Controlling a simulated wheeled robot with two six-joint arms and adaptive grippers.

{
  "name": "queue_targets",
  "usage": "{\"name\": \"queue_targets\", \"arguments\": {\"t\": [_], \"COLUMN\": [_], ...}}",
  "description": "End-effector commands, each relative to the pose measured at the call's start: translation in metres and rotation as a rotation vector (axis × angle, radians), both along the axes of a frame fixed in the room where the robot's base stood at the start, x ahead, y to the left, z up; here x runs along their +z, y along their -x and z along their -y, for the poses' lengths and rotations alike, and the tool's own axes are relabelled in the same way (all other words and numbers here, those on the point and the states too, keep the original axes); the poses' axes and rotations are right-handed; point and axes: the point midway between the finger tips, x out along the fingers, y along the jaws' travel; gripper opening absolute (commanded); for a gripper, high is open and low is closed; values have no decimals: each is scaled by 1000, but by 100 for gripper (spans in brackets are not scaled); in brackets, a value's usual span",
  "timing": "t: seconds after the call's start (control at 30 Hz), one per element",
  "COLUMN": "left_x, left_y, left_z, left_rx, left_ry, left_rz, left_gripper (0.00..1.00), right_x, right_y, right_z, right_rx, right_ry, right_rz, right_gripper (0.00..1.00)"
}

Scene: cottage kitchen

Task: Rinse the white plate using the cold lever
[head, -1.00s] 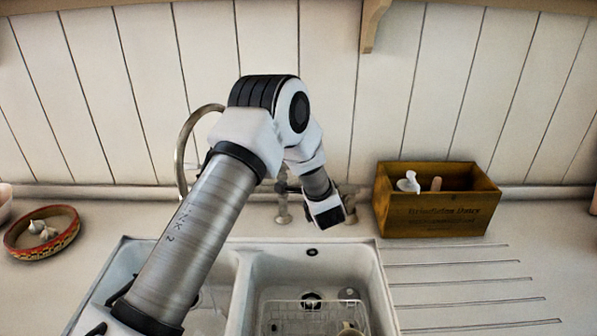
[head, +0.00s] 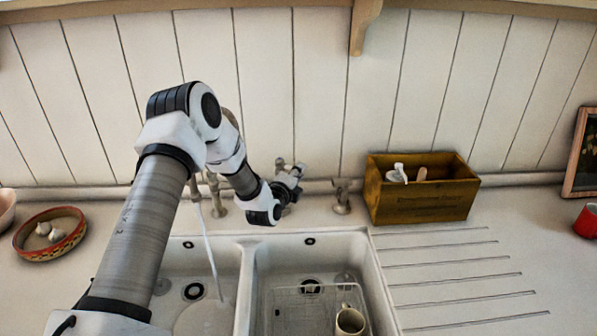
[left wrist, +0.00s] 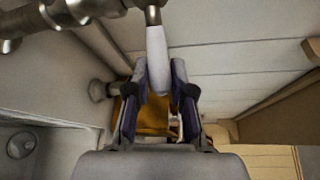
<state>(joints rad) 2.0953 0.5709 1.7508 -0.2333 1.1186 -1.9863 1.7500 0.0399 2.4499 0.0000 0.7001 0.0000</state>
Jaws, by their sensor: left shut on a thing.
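The white plate (head: 203,320) lies in the left basin of the sink, partly hidden by my arm and cut off by the lower frame edge. A thin stream of water (head: 209,255) falls from the tap onto it. My left gripper (head: 292,178) is at the tap behind the sink. In the left wrist view a white tap lever (left wrist: 157,60) stands between its fingers, and the gripper is shut on it. No hot or cold marking can be read. Much of the tap is hidden behind my arm. My right gripper is not in view.
The right basin holds a wire rack (head: 305,305) and a beige mug (head: 350,320). A metal fitting (head: 342,197) stands right of the tap. A wooden box (head: 420,205) is further right, a patterned bowl (head: 50,236) left. The grooved drainboard (head: 445,275) is clear.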

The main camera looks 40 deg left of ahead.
Motion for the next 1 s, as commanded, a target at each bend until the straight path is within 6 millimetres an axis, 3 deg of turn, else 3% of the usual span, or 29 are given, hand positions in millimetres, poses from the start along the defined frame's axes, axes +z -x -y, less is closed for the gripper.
{"name": "queue_targets", "arguments": {"t": [0.37,0.4,0.47,0.83,1.0], "left_x": [-1,-1,-1,0,3], "left_y": [0,0,0,4,31], "left_z": [-1,-1,-1,1,7], "left_rx": [-5,-5,-5,-5,-4], "left_ry": [-1,-1,-1,1,6], "left_rz": [-1,-1,-1,-1,-1], "left_gripper": [0,26,47,48,48], "right_x": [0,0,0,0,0], "right_y": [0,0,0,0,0], "right_z": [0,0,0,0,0], "right_rx": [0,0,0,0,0], "right_ry": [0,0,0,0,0], "right_rz": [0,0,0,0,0], "right_gripper": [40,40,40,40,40]}}
